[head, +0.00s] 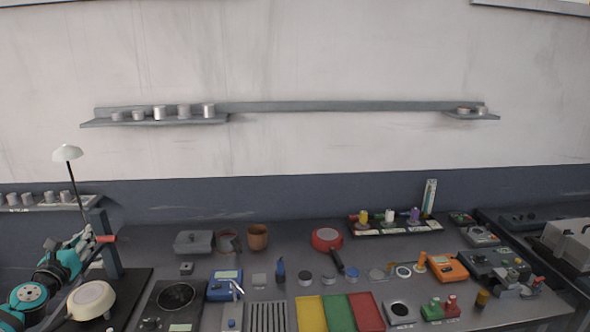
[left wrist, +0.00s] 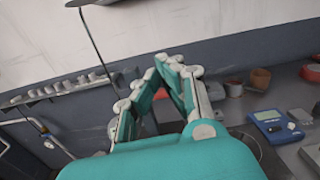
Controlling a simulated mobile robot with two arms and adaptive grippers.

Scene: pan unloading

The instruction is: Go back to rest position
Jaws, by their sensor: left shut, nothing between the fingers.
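My left gripper (head: 82,242) is at the lower left of the head view, in front of a dark upright post. In the left wrist view its teal and grey fingers (left wrist: 168,62) come together at the tips, shut and empty. It stands apart from the pans. A red pan (head: 327,238) with a dark handle rests on the workbench near the middle back, and its edge shows in the left wrist view (left wrist: 311,73). A round cream object (head: 92,300) is at the lower left; I cannot tell whether it is a pan. My right gripper is not in view.
A lamp (head: 67,153) rises close to my left gripper. A black hotplate (head: 175,298), blue scale (head: 225,284) and copper-coloured pot (head: 257,236) stand to its right. Coloured mats (head: 340,313) lie at the front. Small items crowd the bench's right side; wall shelves (head: 330,106) hang above.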

